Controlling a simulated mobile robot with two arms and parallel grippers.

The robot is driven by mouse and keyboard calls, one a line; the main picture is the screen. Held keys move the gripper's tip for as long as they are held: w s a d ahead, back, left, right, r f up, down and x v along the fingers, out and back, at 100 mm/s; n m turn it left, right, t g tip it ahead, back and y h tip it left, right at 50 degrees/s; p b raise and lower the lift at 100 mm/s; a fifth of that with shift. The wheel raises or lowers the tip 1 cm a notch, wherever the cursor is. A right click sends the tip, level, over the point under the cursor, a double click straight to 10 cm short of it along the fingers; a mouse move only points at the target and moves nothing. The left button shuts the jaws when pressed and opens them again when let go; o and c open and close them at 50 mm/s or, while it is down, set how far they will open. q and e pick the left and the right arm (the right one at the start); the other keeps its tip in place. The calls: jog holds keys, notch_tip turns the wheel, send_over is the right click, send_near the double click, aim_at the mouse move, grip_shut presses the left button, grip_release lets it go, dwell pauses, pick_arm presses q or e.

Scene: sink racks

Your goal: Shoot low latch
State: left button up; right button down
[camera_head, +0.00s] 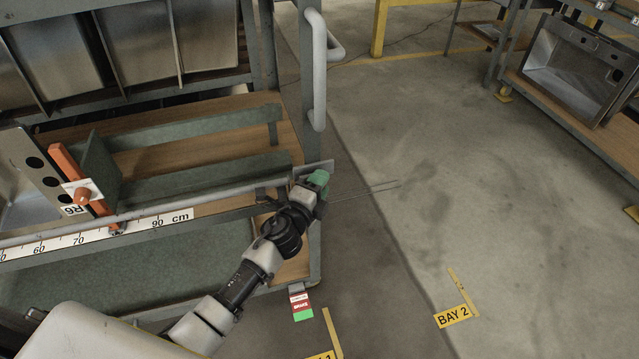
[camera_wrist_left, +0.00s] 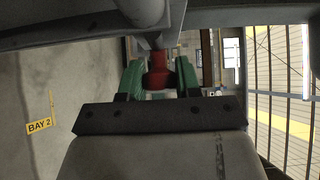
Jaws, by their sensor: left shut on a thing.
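My left gripper (camera_head: 318,180) reaches to the right end of the rack's lower shelf, with its green fingertips at the corner post. In the left wrist view, the green fingers of the left gripper (camera_wrist_left: 158,72) are shut on a red knob (camera_wrist_left: 158,76). The knob sits in line with a grey rounded bar (camera_wrist_left: 142,10). In the head view the knob is hidden behind my gripper, and I cannot tell how far the latch is pushed. My right gripper is in neither view.
The rack (camera_head: 200,190) holds steel sinks and an orange bar (camera_head: 80,180) at left. A cm scale (camera_head: 110,230) runs along its front edge. A red and green brake tag (camera_head: 301,303) hangs below. Open floor (camera_head: 440,180) lies right; another rack (camera_head: 580,120) stands beyond.

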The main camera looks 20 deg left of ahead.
pick_arm(q)
grip_shut()
jog(key=s+a, duration=0.2)
jog(key=a, duration=0.1)
jog(key=shift+a+f, duration=0.1)
jog(key=o, duration=0.6)
grip_release()
jog(key=shift+c, duration=0.2)
jog(key=o, duration=0.5)
jog(key=shift+s+a, duration=0.15)
jog(key=shift+c, duration=0.2)
jog(key=s+a, duration=0.2)
jog(key=s, duration=0.8)
jog(key=shift+s, duration=0.3)
